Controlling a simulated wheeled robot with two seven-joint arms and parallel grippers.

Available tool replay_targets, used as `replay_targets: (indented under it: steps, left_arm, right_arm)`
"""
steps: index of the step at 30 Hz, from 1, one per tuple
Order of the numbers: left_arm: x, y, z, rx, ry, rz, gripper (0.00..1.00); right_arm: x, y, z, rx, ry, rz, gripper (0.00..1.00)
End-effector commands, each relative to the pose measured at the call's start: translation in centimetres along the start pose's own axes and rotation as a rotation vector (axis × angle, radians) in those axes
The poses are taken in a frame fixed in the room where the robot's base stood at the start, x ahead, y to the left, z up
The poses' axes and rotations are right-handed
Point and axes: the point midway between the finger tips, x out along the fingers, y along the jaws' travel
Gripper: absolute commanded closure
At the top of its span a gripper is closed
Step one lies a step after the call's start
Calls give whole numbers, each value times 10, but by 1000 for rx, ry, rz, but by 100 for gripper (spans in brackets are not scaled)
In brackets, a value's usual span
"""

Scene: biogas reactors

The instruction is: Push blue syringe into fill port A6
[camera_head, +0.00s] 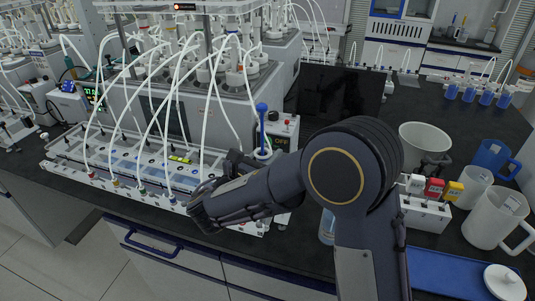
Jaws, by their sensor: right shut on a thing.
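The blue syringe (262,122) stands about upright, its blue plunger top and shaft showing above a pale collar. My right gripper (259,157) is shut on it near the right end of the long white port rack (65,172). My right forearm hides the gripper's lower part, the syringe's tip and the nearby ports. I cannot tell whether the tip is in a port, and I cannot read which port is A6. My left gripper is not in view.
White tubes arch from the reactor block (245,93) down to the rack. A control box (283,131) stands right behind the syringe. A white bucket (425,140), a blue jug (492,157), a white jug (492,222) and a blue tray (440,272) are at right.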

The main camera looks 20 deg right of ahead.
Motion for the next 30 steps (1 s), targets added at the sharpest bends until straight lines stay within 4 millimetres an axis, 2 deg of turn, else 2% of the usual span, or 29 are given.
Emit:
replay_targets:
  steps: [30]
  left_arm:
    - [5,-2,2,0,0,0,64]
  right_arm:
    - [0,0,-10,-1,1,0,93]
